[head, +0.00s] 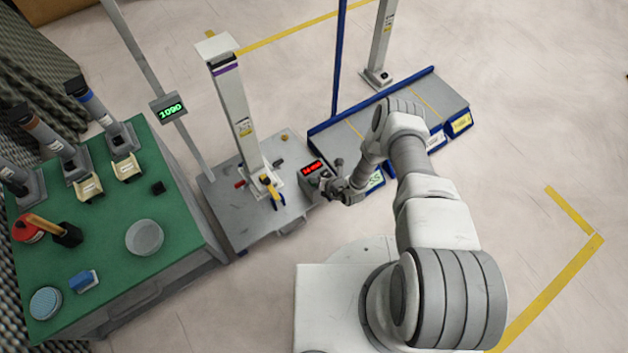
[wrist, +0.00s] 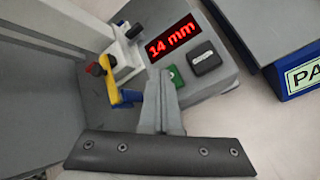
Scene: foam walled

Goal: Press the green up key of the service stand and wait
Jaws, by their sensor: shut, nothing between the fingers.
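The service stand's control box (wrist: 215,75) has a red display (wrist: 173,36) reading 14 mm in the wrist view. The green key (wrist: 172,76) sits below the display, partly hidden by my fingertips. A dark key (wrist: 203,59) with a pale label is to its right. My gripper (wrist: 160,84) is shut and empty, its tips at the green key's left edge; I cannot tell whether they touch it. In the head view my gripper (head: 330,188) is at the box beside the red display (head: 313,167), and the green key is not distinguishable.
The stand's grey plate (head: 225,210) carries a white column (head: 237,115). A blue-edged platform (head: 440,95) is at right; a green-topped bench (head: 180,215) is at left.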

